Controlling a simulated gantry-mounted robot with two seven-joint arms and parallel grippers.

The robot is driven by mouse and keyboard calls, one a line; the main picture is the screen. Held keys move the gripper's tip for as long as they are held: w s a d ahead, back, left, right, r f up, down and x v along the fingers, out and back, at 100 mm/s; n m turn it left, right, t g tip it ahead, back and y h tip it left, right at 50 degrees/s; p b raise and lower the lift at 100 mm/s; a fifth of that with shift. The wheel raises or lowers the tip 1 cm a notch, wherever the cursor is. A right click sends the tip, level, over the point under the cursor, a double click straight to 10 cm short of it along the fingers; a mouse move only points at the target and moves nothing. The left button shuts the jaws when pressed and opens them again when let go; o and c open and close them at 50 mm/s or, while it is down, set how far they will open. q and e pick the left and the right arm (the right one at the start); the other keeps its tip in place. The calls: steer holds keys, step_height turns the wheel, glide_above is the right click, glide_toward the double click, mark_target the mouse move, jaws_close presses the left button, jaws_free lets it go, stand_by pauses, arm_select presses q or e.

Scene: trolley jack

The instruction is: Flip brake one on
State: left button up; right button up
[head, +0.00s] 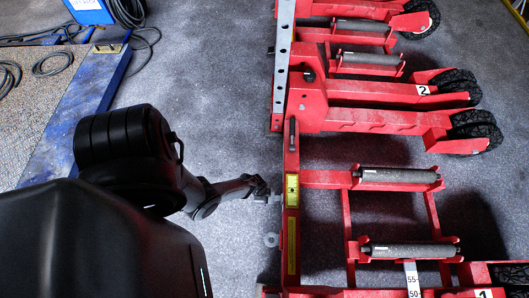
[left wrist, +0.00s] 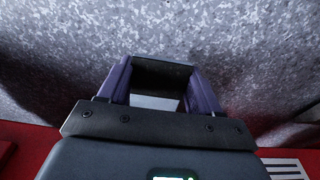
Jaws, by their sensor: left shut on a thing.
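The red trolley jack (head: 291,150) fills the right half of the head view, with a long beam running along its left side. My left gripper (head: 262,189) is at the left side of this beam, beside the yellow level strip, and is shut on a small grey metal tab (head: 273,198) that sticks out there. In the left wrist view, the purple fingers of the left gripper (left wrist: 160,85) have a dark bar across their tips and a pale plate (left wrist: 155,102) between them. Which part is brake one is not clearly marked. My right gripper is not in view.
Label 1 (head: 484,293) is at the bottom right, label 2 (head: 423,89) higher up. A blue-edged platform (head: 75,120) with cables lies at left. Grey floor (head: 215,80) between is clear.

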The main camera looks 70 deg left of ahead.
arm_select(q)
steer(key=shift+s+f, duration=0.1)
steer(key=shift+s, duration=0.25)
steer(key=o, duration=1.3)
steer(key=shift+a, duration=0.1)
steer(key=shift+o, duration=1.1)
steer(key=shift+s+a, duration=0.1)
steer(key=shift+s, duration=0.15)
steer(key=shift+w+r, duration=0.2)
steer(key=shift+w, duration=0.15)
steer(key=shift+r+p, duration=0.25)
steer(key=shift+p, duration=0.1)
step_height(320, 180, up, 10)
steer(key=s+p, duration=0.2)
steer(key=p, duration=0.6)
steer(key=shift+a+p, duration=0.2)
steer(key=shift+p, duration=0.1)
